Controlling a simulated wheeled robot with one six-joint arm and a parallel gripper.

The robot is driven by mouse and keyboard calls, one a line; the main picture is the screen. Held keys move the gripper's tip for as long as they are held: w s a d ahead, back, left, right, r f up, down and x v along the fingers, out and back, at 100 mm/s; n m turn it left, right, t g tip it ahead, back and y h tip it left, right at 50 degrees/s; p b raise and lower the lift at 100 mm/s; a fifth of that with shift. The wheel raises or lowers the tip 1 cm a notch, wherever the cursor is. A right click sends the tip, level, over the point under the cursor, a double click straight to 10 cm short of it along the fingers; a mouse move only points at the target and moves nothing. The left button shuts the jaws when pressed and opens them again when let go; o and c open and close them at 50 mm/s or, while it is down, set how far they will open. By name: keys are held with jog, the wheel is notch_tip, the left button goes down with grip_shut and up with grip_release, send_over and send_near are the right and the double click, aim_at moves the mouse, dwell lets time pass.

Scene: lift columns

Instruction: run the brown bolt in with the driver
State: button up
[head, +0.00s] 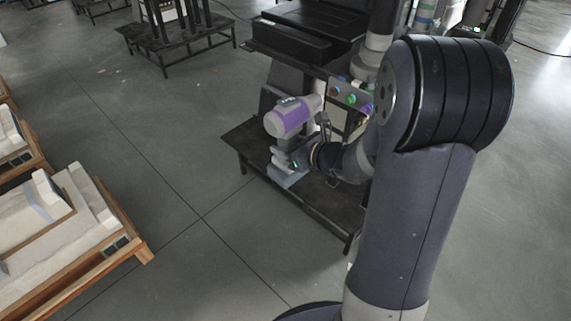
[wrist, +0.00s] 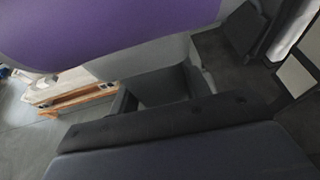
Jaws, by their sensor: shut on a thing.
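The driver (head: 288,118) has a purple and grey body and shows in the head view, above a low black stand. It also fills the top of the wrist view (wrist: 110,30), close to the camera. My gripper (head: 297,158) is shut on the driver below its body. The driver's nose points right, toward a panel (head: 345,120) with several coloured round heads, among them a blue one and a green one. I cannot tell whether the driver's tip touches anything.
The low black stand (head: 325,203) lies beneath the driver and my gripper. Black machine parts (head: 295,40) rise behind it. A wooden pallet (head: 125,258) with pale blocks is at the left. Open grey floor lies between pallet and stand.

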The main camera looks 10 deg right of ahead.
aim_at(297, 142)
jog(key=shift+s+a+f+y+b, duration=0.15)
jog(key=shift+f+y+b, duration=0.15)
jog(key=shift+f+b, duration=0.35)
jog(key=shift+w+d+p, duration=0.7)
jog(key=shift+w+d, duration=0.05)
jog(key=shift+d, duration=0.25)
jog(key=shift+w+d+p, duration=0.65)
jog(key=shift+w+d, duration=0.1)
jog(key=shift+d, duration=0.25)
jog(key=shift+w+d+f, duration=0.15)
jog(key=shift+w+d, duration=0.35)
jog(key=shift+d, duration=0.2)
jog(key=shift+w+d, duration=0.4)
jog(key=shift+d, duration=0.15)
jog(key=shift+w+d+b, duration=0.35)
jog(key=shift+d+b, duration=0.05)
jog(key=shift+d, duration=0.05)
dwell(2.2)
jog(key=shift+s+a+b, duration=0.5)
jog(key=shift+s+a, duration=0.25)
jog(key=shift+a, duration=0.3)
jog(key=shift+s+a+b, duration=0.45)
jog(key=shift+s+a, duration=0.3)
jog(key=shift+a, duration=0.25)
